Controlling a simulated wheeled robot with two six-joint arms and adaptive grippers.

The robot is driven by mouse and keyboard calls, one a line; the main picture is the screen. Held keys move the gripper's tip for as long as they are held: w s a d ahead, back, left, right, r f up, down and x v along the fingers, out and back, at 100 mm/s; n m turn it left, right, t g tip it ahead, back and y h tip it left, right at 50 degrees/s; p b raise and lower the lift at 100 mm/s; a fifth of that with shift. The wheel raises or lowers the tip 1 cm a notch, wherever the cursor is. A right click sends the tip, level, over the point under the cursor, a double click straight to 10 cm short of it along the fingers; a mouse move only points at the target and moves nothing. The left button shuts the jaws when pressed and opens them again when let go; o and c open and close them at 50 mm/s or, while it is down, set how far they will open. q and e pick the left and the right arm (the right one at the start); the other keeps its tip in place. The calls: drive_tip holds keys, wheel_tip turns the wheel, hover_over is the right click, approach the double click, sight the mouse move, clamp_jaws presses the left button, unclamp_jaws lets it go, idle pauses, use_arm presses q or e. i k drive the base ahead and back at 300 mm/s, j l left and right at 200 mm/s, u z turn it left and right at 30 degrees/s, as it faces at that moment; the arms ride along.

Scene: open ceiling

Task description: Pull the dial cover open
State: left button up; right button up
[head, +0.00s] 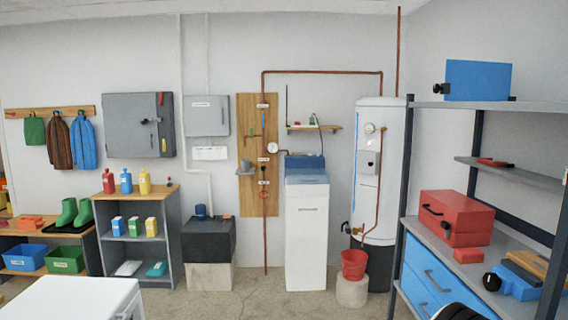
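A tall white cylindrical water heater (367,210) with a dark base stands against the back wall, right of centre. A small pale control box (367,163) sits on its front, with a dark spot near its top. This may be the dial cover, but it is too small to tell, and I cannot tell whether it is open. A round dial (369,128) is just above the box. Neither of my grippers can be made out in this view.
A red bucket (354,264) stands on a pale block before the heater, near a copper pipe. A white cabinet (306,235) stands to its left. A metal shelf rack (484,105) blocks the right side. The floor ahead is clear.

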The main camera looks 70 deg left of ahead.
sight(364, 161)
drive_tip(key=u, duration=1.65)
drive_tip(key=i+j+u, duration=0.15)
drive_tip(key=i, duration=0.5)
